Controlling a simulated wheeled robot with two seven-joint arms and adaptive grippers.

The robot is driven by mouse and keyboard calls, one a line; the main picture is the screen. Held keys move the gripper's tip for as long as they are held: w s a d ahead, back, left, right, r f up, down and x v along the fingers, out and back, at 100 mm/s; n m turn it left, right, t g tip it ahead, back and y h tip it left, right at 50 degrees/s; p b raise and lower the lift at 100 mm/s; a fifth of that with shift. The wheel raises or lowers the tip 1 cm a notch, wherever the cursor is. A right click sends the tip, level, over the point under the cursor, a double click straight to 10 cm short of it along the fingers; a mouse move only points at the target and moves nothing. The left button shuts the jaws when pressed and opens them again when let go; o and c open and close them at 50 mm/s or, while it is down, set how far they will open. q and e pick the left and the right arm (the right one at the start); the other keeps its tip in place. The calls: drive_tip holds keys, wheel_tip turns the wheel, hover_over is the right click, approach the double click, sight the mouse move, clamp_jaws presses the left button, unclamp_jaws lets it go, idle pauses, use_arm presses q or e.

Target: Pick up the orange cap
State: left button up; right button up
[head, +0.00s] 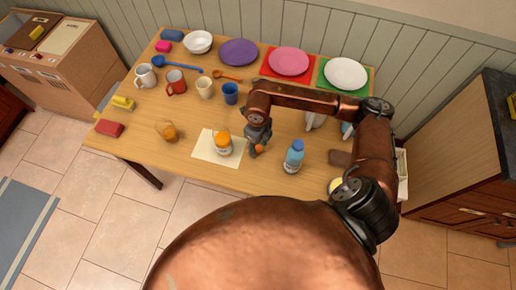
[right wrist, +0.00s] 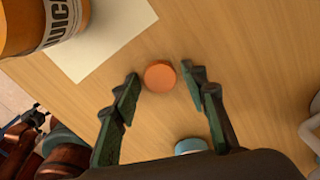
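The orange cap (head: 260,149) is a small round disc on the wooden table, to the right of the beige sheet. In the right wrist view the cap (right wrist: 160,77) shows whole, between and slightly past the fingertips. My right gripper (right wrist: 163,84) is open and empty, with a finger on each side of the cap and visible gaps. In the head view the right gripper (head: 256,143) points down at the cap and partly covers it. Its exact height above the table is hard to tell. My left gripper does not show clearly in either view.
An orange juice bottle (head: 223,145) stands on the beige sheet (head: 203,146), left of the gripper. A blue-capped bottle (head: 293,158) stands to the right. A glass with orange contents (head: 167,131) is farther left. Mugs and plates fill the far side.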

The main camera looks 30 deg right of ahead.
sight(258, 148)
drive_tip(key=c, duration=0.6)
drive_tip(key=shift+r, duration=0.5)
wheel_tip(258, 148, up, 2)
drive_tip(key=shift+w+r, duration=0.1)
drive_tip(key=shift+r, duration=0.1)
drive_tip(key=s+a+r, duration=0.2)
drive_tip(key=s+r, duration=0.1)
drive_tip(key=s, duration=0.1)
drive_tip(key=s+a+r+p, duration=0.1)
drive_tip(key=s+a+r, duration=0.1)
drive_tip(key=s+r, duration=0.1)
drive_tip(key=s+a+r+p, duration=0.1)
drive_tip(key=s+a+r, duration=0.1)
drive_tip(key=s, duration=0.3)
drive_tip(key=shift+s+r, duration=0.4)
drive_tip(key=shift+r, duration=0.4)
